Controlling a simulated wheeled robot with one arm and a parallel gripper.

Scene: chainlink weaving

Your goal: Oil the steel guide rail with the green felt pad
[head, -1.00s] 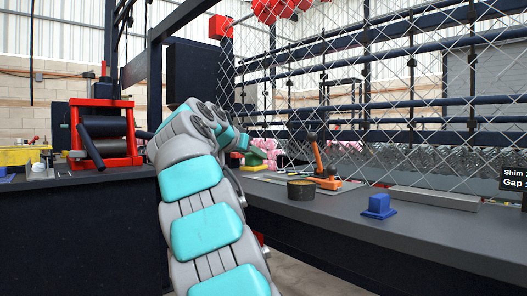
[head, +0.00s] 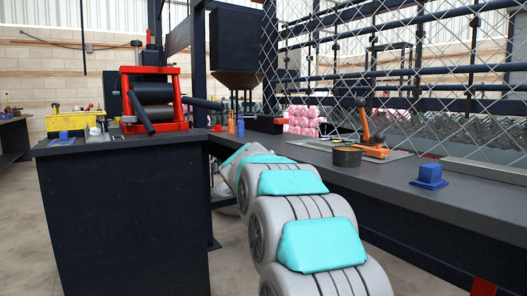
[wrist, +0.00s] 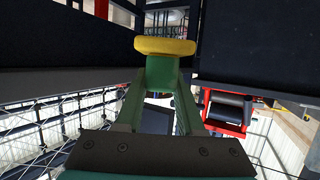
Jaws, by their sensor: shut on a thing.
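My gripper (wrist: 162,86) shows in the wrist view, its fingers closed on a green block (wrist: 162,70) with a rounded yellow end; I take this to be the felt pad. In the head view my arm reaches low beside the long bench, and my gripper and the pad are hidden there. A long grey bar (head: 490,171) lies on the bench at the right edge of the head view, far from my arm's end. It may be the steel guide rail, but I cannot be sure.
The long dark bench (head: 350,178) carries a round tin (head: 346,157), an orange tool (head: 372,150) and a blue block (head: 430,174). A red roller machine (head: 152,100) stands on the left cabinet (head: 125,200). Wire mesh rises behind the bench. Open floor shows at left.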

